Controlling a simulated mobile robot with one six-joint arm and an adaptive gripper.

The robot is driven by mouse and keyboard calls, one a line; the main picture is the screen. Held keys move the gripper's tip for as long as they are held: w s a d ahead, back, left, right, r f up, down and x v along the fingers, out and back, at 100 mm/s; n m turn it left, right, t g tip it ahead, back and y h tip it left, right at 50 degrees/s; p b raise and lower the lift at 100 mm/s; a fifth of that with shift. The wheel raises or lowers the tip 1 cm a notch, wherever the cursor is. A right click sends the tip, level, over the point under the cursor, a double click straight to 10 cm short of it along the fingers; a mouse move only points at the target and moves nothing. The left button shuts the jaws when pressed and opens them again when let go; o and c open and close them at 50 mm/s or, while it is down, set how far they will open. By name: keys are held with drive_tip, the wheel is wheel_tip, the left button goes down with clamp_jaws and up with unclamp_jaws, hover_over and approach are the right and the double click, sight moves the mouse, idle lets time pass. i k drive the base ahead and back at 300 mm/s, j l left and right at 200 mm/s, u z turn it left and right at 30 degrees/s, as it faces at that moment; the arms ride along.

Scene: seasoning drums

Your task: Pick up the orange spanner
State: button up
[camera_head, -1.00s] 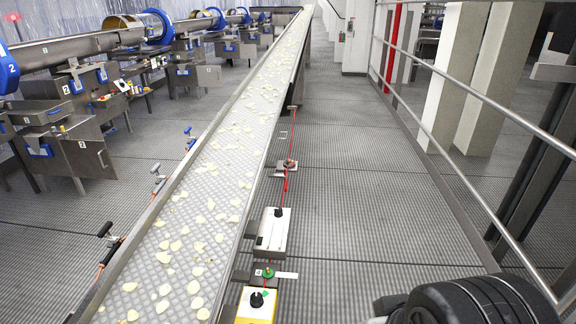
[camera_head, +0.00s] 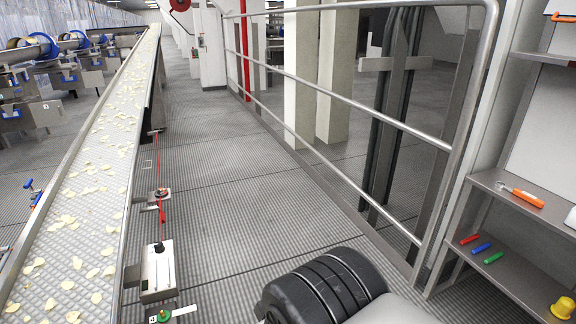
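An orange-handled tool (camera_head: 526,197), which looks like the orange spanner, lies on the middle shelf (camera_head: 490,178) of a rack at the right. Another orange item (camera_head: 561,16) sits on the upper shelf at the top right corner, cut off by the picture edge. I cannot tell for sure which of them is the spanner. My gripper is not in view; only a black ribbed part of my arm shows at the bottom.
A conveyor (camera_head: 95,170) with pale chips runs along the left, with a control box (camera_head: 158,270) on its side. A metal railing (camera_head: 330,90) stands between the walkway (camera_head: 225,185) and the pillars. Red, blue and green markers (camera_head: 481,248) and a yellow object (camera_head: 562,307) lie on the lower shelf.

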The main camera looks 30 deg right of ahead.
sight(523, 196)
drive_tip(key=z, duration=2.6)
drive_tip(key=i+j+z, duration=0.2)
drive_tip(key=i, duration=0.55)
drive_tip(key=i+j+z, duration=0.2)
drive_tip(key=i+j, duration=0.2)
drive_tip(key=i, duration=0.3)
drive_tip(key=i+j+z, duration=0.2)
drive_tip(key=i+j, duration=0.25)
drive_tip(key=i, duration=0.25)
drive_tip(key=i+j+z, duration=0.2)
drive_tip(key=i+j, duration=0.4)
drive_tip(key=i, duration=0.05)
